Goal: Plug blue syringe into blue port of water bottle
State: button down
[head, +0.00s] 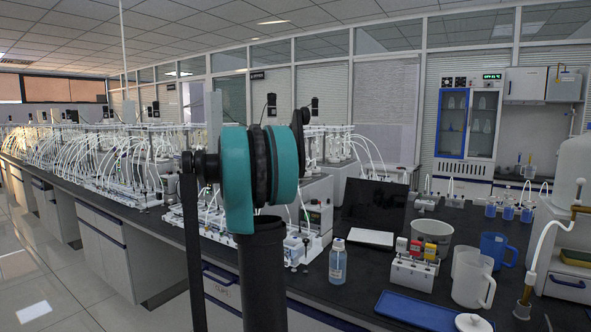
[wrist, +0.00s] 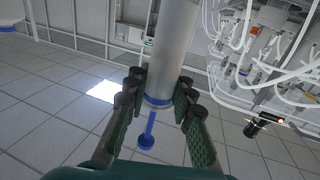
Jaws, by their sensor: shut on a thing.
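In the wrist view my gripper (wrist: 158,92) is shut on the blue syringe (wrist: 172,48). Its pale grey barrel runs up and out of the top of the picture, so its tip is hidden. The blue plunger (wrist: 150,128) hangs below between the fingers. The floor lies behind it. My gripper and the syringe do not show in the head view, where my teal and black arm fills the middle. A small clear bottle with bluish liquid (head: 337,265) stands on the bench, right of my arm. No blue port can be made out, and I cannot tell whether this is the water bottle.
A small block with grey, yellow and red parts (head: 414,265), a blue tray (head: 415,312), a white jug (head: 472,280), a blue mug (head: 497,250) and a bucket (head: 431,235) crowd the bench's right part. Tubed reactors (head: 120,160) line the left. The left floor is clear.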

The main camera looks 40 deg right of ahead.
jog(key=shift+r, duration=0.65)
jog(key=shift+r, duration=0.3)
jog(key=shift+r, duration=0.55)
jog(key=shift+f, duration=0.1)
